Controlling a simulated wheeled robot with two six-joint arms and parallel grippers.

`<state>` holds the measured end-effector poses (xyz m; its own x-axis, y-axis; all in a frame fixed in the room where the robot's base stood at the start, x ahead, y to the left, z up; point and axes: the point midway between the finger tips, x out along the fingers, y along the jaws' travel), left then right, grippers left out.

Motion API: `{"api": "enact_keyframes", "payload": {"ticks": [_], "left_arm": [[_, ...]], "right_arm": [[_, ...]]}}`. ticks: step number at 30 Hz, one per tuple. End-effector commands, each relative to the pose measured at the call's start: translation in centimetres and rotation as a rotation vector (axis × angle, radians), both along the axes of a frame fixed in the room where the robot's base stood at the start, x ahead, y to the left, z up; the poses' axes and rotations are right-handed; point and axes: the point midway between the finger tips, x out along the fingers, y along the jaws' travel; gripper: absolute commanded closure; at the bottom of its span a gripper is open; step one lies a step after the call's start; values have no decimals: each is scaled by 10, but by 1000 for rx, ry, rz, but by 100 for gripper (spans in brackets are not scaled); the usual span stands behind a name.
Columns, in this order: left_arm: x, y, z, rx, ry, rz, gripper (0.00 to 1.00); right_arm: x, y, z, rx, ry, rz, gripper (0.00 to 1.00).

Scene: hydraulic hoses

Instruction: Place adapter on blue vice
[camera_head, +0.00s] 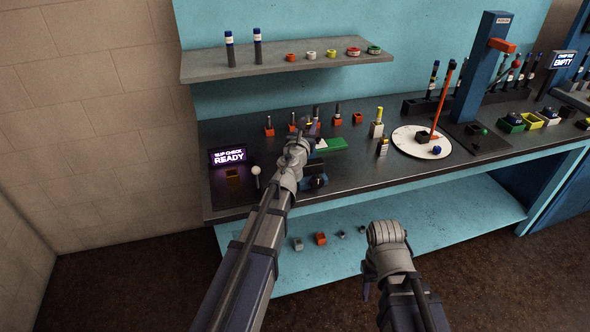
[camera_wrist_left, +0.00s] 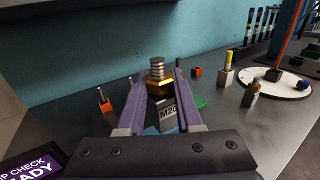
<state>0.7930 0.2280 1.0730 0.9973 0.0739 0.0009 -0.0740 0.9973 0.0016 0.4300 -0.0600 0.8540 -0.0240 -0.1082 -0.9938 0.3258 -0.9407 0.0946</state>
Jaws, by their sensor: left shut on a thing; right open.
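The adapter (camera_wrist_left: 159,86) has a brass hex body and a silver threaded top. It is upright between the fingers of my left gripper (camera_head: 310,127), which is shut on it above the bench. In the head view the adapter is small and mostly hidden by the gripper. A dark blue device that looks like the blue vice (camera_head: 316,182) sits near the bench's front edge, partly behind my left arm. In the left wrist view a block labelled M20 (camera_wrist_left: 168,113) shows just below the adapter. My right gripper (camera_head: 368,284) is open, low in front of the bench.
A sign reading READY (camera_head: 228,156) and a white-knobbed lever (camera_head: 256,172) are at left. A white round plate (camera_head: 408,145) lies at right. The upper shelf (camera_head: 280,66) overhangs the back.

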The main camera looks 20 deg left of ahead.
Motion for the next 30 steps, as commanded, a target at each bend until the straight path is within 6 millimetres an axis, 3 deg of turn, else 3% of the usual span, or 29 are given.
{"api": "enact_keyframes", "payload": {"ticks": [8,19,30], "left_arm": [[0,0,-8,-1,0,-4,100],[0,0,-61,-1,0,-3,100],[0,0,-72,-1,0,-3,100]], "right_arm": [[0,0,-8,0,0,0,50],[0,0,-61,0,0,0,50],[0,0,-72,0,0,1,50]]}}
